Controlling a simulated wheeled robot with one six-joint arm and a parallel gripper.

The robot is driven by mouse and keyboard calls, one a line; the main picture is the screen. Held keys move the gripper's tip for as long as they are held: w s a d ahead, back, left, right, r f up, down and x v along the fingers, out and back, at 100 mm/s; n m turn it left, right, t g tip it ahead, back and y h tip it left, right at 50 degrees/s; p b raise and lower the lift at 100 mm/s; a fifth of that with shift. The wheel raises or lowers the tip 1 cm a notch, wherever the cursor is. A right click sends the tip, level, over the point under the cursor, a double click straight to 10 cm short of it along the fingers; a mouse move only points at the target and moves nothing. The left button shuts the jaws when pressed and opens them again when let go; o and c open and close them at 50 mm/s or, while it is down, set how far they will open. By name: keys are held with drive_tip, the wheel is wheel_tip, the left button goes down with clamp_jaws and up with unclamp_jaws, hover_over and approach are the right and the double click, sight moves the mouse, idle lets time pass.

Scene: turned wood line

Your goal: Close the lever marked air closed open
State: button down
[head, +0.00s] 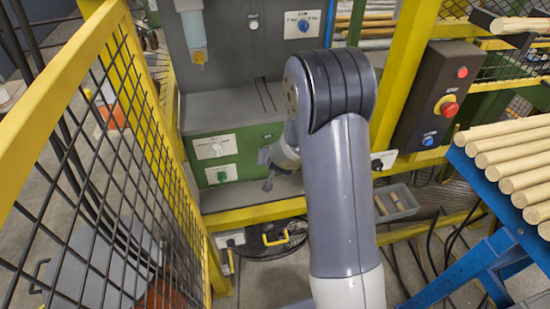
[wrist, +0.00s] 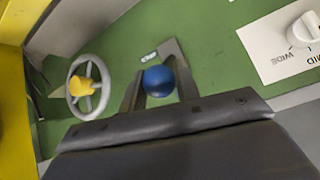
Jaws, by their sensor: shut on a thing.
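My gripper (wrist: 157,84) is shut on a round blue knob (wrist: 158,79) on the green panel, with one dark finger at each side. A small pale label beside the knob is too small to read, so I cannot tell whether this is the air lever. In the head view my gripper (head: 268,168) is at the front of the green machine panel (head: 247,139), and the blue knob is hidden there. A yellow lever (head: 230,260) hangs below a white plate low on the machine, its marking unreadable.
A grey handwheel (wrist: 104,90) with a yellow centre is left of my gripper in the wrist view. A white dial (wrist: 306,30) marked MID and WIDE is at right. A yellow mesh fence (head: 70,75) stands left. A control box (head: 432,95) and blue rack (head: 490,200) stand right.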

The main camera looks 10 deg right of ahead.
drive_tip(key=shift+w+r, duration=0.2)
drive_tip(key=c, duration=1.5)
unclamp_jaws()
drive_tip(key=o, duration=0.4)
drive_tip(key=shift+s+f, duration=0.1)
drive_tip(key=shift+f, duration=0.05)
drive_tip(key=shift+s, duration=0.1)
drive_tip(key=shift+p+v, duration=1.45)
drive_tip(key=shift+v, duration=3.9)
